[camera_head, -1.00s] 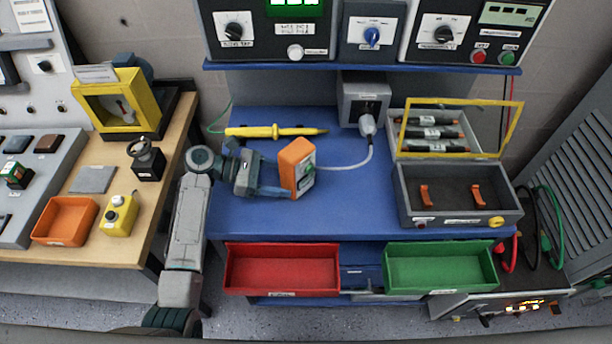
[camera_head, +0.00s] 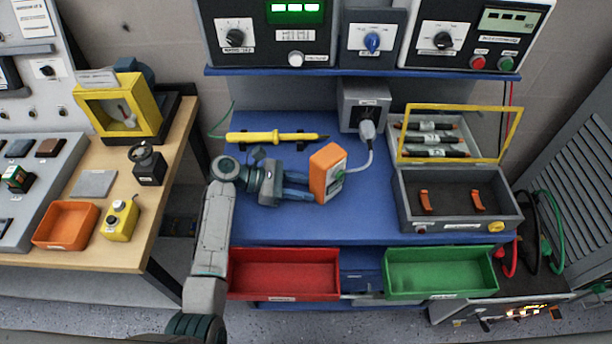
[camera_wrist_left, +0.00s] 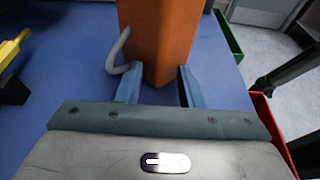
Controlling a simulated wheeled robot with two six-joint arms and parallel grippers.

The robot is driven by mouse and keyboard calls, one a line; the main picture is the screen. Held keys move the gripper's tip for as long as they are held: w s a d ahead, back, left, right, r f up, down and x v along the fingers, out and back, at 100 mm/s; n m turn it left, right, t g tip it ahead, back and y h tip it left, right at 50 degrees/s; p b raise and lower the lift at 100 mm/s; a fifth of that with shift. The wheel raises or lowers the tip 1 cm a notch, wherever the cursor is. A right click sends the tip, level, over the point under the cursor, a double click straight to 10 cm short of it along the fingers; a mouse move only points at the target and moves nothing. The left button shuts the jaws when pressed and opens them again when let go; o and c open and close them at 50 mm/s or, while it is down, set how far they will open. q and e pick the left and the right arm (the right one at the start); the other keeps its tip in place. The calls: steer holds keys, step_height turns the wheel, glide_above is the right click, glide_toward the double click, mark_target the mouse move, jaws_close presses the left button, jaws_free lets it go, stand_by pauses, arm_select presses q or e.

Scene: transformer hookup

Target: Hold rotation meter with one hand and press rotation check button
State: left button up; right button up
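The rotation meter appears as an orange handheld box (camera_head: 323,172) with a grey face and a green button on its right side in the head view. A grey cable runs from it to a plug in the grey socket box (camera_head: 364,105). My left gripper (camera_head: 300,190) is shut on the meter from its left side, over the blue bench. In the left wrist view the orange body (camera_wrist_left: 160,40) stands between the two blue fingers, and its face is hidden there. My right gripper is not in view.
A yellow probe (camera_head: 270,137) lies behind my left gripper. An open grey case (camera_head: 455,203) stands to the right. Red (camera_head: 283,270) and green (camera_head: 440,270) bins are along the front. The blue bench (camera_head: 365,215) is clear between meter and case.

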arm_select(q)
jaws_close()
steer(key=o, duration=1)
jaws_free()
